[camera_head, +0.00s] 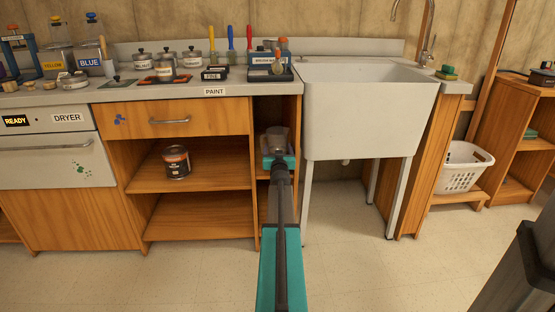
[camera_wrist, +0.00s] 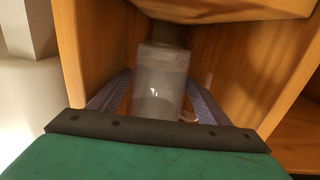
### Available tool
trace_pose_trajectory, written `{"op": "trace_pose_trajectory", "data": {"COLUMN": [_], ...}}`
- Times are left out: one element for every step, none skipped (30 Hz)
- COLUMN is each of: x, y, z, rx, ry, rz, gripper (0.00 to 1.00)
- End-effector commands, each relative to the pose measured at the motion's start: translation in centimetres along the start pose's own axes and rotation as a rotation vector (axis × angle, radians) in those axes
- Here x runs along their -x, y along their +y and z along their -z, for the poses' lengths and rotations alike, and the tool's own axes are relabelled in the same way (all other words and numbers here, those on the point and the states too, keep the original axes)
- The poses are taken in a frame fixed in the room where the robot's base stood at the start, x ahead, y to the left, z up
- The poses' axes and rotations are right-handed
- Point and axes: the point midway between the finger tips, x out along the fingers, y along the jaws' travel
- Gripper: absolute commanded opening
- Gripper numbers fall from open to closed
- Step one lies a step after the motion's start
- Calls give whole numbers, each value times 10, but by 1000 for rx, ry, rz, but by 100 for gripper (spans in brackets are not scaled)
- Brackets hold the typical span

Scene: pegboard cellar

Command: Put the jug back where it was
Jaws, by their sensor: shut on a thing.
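A translucent, greyish jug (camera_wrist: 158,85) stands between the two fingers of my gripper (camera_wrist: 157,102) in the wrist view. My gripper is shut on its sides. The jug looks roughly upright, inside a narrow wooden compartment (camera_wrist: 92,60). In the head view, my gripper (camera_head: 279,160) reaches into the narrow open bay between the drawer cabinet and the sink, with the jug (camera_head: 277,137) at its end. The jug's top and its base are partly hidden, and I cannot tell whether it touches the shelf.
Wooden side walls stand close on both sides of the jug. The shelf to the left holds a paint can (camera_head: 176,162). A white sink (camera_head: 360,105) stands to the right. The counter above carries jars, tools and jugs labelled yellow (camera_head: 57,48) and blue (camera_head: 90,45).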

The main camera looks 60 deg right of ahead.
Motion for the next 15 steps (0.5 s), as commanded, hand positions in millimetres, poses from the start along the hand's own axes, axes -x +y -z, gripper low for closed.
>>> {"op": "trace_pose_trajectory", "data": {"x": [0, 0, 0, 0, 0, 0, 0, 0, 0, 0, 0, 0, 0, -1, -2], "y": [0, 0, 0, 0, 0, 0, 0, 0, 0, 0, 0, 0, 0, 0, 0], "z": [1, 1, 0, 0, -2, -4, -6, -8, -12, -15, -18, -22, -26, -28, -32], "rx": [0, 0, 0, 0, 0, 0, 0, 0, 0, -1, -1, -1, -1, -1, 0], "ry": [2, 2, 2, 2, 2, 2, 2, 2, 1, 1, 1, 1, 2, 2, 2], "rz": [0, 0, 0, 0, 0, 0, 0, 0, 0, 0, 0, 0, 0, 0, 0], "gripper": [39, 39, 39, 39, 39, 39, 39, 39, 39, 39, 39, 39, 39, 39, 39]}}
